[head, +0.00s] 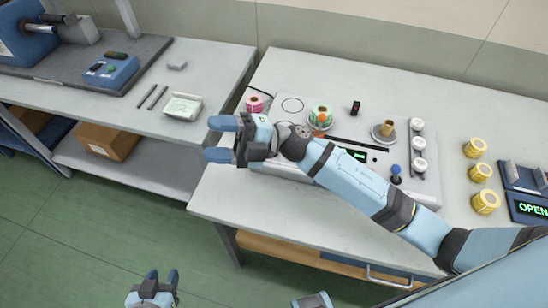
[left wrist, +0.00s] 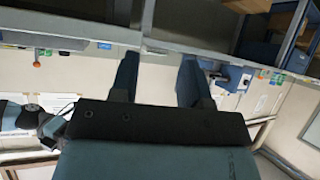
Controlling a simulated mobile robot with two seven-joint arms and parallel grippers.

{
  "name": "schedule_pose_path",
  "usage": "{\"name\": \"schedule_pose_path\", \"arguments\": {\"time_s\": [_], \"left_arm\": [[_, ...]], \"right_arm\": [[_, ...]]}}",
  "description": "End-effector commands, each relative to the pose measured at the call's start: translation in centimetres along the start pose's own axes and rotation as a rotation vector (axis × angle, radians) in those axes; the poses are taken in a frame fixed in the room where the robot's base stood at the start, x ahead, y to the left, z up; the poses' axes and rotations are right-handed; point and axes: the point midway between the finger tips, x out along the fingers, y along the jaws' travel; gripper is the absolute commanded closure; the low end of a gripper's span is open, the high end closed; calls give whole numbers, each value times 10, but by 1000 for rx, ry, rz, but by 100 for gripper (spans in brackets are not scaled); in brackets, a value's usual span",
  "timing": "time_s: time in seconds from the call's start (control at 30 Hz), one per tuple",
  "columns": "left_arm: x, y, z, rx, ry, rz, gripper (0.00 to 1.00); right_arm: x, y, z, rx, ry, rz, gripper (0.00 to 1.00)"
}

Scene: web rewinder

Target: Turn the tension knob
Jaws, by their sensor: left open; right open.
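The rewinder (head: 292,88) is a light flat unit on the right-hand table. Its right side carries a column of white knobs (head: 419,145) and a blue knob (head: 396,171); I cannot tell which is the tension knob. A green display (head: 358,155) is partly covered by my right arm. My right gripper (head: 219,139) is open and empty at the table's left edge, left of the rewinder and apart from the knobs. My left gripper (head: 161,277) is low over the floor, far from the rewinder. Its fingers are apart and empty in the left wrist view (left wrist: 157,80).
A pink roll (head: 255,103), a green-orange roll (head: 320,115) and a brown core (head: 388,127) are on the rewinder. Yellow rolls (head: 480,173) and an "OPEN" sign unit (head: 528,208) stand right of it. The left bench (head: 215,75) holds a tray (head: 183,107). Green floor is clear.

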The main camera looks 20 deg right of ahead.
Motion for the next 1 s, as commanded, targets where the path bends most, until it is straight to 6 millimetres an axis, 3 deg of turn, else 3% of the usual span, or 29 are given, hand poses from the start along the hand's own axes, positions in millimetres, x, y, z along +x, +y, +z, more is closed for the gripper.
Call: {"name": "schedule_pose_path", "arguments": {"time_s": [0.03,0.17,0.3,0.37,0.53,0.63,0.77,0.87,1.0], "left_arm": [[11,0,17,-1,-1,2,57],[23,0,35,-5,-7,5,57],[35,0,52,-9,-4,7,57],[40,0,60,-10,-8,8,57],[48,0,70,-12,-4,11,57],[51,1,73,-13,-2,12,57],[52,1,74,-14,-3,13,57],[52,1,74,-14,-2,13,57],[52,1,73,-13,1,13,57]], "right_arm": [[1,-15,3,-83,99,-124,40],[-8,-43,10,-256,306,-503,40],[-50,-60,43,-395,409,-969,40],[-72,-58,61,-435,409,-1165,40],[-128,-27,103,-488,318,-1610,40],[-148,-8,116,-490,251,-1768,40],[-161,6,123,-486,202,-1862,40],[-165,2,125,-483,194,-1880,40],[-171,-19,130,-482,198,-1877,40]]}}
